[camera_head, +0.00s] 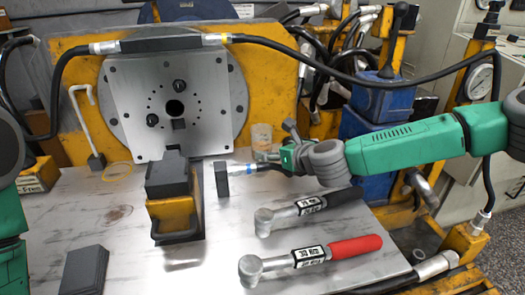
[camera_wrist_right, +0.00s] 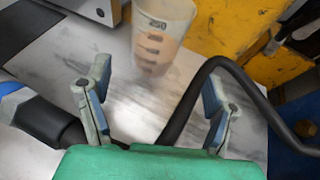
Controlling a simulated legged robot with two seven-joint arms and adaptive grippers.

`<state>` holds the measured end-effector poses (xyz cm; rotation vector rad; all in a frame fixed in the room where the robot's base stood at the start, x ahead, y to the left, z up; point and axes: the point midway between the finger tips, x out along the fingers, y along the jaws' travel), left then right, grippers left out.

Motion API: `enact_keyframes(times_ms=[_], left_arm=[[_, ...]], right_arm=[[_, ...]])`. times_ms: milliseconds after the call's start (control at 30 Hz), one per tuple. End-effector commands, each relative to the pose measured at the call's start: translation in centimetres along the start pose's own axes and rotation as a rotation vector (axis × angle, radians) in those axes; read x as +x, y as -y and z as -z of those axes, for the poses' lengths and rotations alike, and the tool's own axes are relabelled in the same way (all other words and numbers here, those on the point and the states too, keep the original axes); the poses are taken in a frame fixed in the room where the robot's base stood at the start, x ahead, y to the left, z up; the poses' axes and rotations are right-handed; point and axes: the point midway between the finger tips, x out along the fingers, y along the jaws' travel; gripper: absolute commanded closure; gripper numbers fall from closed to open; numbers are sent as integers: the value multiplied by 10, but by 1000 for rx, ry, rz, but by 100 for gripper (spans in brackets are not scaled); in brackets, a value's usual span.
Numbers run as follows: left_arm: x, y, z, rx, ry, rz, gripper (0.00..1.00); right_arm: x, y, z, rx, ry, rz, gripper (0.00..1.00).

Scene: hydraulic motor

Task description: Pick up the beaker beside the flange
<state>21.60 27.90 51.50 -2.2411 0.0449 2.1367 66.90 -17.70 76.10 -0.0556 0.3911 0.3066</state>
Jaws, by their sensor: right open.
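The beaker (camera_head: 262,136) is a small translucent cup with brownish marks, upright on the bench to the right of the flange (camera_head: 140,110), a grey plate with a central hole. In the right wrist view the beaker (camera_wrist_right: 165,30) stands ahead of the fingers, its upper part near the top edge. My right gripper (camera_head: 286,148) is just in front of the beaker in the head view, partly overlapping its base. My left gripper is out of view; only green arm parts show at the left edge.
A black hose (camera_wrist_right: 190,95) runs close by the right finger. Two torque wrenches, one black-handled (camera_head: 308,208) and one red-handled (camera_head: 310,256), lie in front. A blue box (camera_head: 380,110) stands behind my right arm.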

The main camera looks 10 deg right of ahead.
Motion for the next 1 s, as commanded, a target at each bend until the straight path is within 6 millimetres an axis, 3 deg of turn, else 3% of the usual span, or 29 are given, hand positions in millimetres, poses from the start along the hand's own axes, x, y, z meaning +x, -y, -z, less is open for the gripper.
enact_keyframes(times_ms=[600, 900, 933, 1000], left_arm=[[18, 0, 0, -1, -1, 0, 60], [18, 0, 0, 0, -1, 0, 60], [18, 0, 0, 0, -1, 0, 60], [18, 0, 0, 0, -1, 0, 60]], right_arm=[[70, -1, 1, -1, 1, -1, 23], [75, -2, -1, -1, 1, -1, 23], [75, -2, -1, -1, 1, -1, 30], [75, -2, -2, -1, 1, -1, 55]])
